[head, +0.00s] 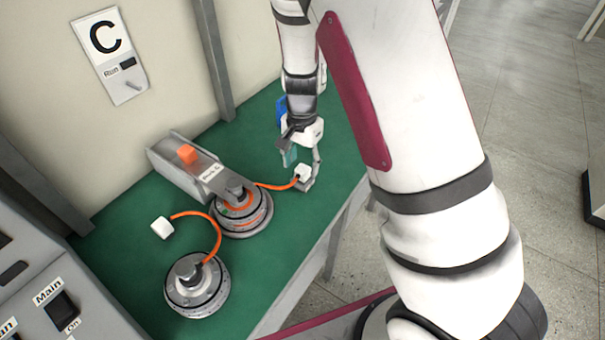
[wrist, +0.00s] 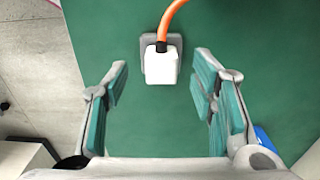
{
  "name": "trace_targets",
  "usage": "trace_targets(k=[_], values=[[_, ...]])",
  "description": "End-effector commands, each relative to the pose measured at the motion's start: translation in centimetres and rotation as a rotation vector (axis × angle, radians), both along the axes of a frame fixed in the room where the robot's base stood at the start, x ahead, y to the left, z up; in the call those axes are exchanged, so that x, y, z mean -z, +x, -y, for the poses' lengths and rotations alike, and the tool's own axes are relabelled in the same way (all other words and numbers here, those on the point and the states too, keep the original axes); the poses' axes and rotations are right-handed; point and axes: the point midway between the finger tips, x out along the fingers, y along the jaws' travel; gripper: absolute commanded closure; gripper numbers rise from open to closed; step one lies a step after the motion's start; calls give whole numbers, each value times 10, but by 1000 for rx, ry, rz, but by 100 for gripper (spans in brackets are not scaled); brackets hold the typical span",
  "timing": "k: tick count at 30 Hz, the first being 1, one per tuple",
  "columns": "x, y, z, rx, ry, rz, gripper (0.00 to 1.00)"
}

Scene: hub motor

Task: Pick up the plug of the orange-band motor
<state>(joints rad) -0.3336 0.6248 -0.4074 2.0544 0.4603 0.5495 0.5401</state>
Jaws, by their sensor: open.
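The orange-band motor (head: 241,212) stands on the green table in the head view, a grey disc with an orange ring. Its orange cable runs right to a white plug (head: 303,173). In the wrist view the white plug (wrist: 161,66) sits on a small grey holder (wrist: 150,45), with the orange cable (wrist: 172,18) leading up from it. My gripper (head: 303,160) is at the plug in the head view. In the wrist view my gripper (wrist: 160,97) is open, one finger on each side and a gap to the plug on both sides. The fingers do not touch the plug.
A second motor (head: 196,285) without an orange band stands at the front left; its cable ends in a white plug (head: 162,228). A grey bin (head: 176,172) with an orange block (head: 187,153) stands behind the motors. The green table (head: 285,245) is clear in front.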

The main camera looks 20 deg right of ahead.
Motion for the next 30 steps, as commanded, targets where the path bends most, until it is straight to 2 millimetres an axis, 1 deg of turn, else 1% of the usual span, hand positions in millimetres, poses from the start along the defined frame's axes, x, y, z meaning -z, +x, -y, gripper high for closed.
trace_targets(k=[1, 3, 6, 9, 15, 16, 17, 18, 20, 21, 22, 23, 30], values=[[9, 0, 0, 0, -1, -4, 48], [19, 1, -1, 0, 0, -4, 48], [29, 1, 0, 0, -1, -2, 48], [34, 1, -1, 0, 0, -1, 48], [34, 1, -1, -1, 0, 0, 48], [34, 1, -1, -1, 0, 0, 53], [34, 1, -1, -1, 0, 0, 60], [34, 1, -1, -1, 0, 0, 69], [34, 1, -1, -1, 0, 0, 82], [34, 1, -1, -1, -1, -1, 91], [34, 1, -1, -1, -1, -1, 98], [34, 1, -1, -1, -1, -1, 100], [34, 1, -1, -1, -1, -1, 100]])
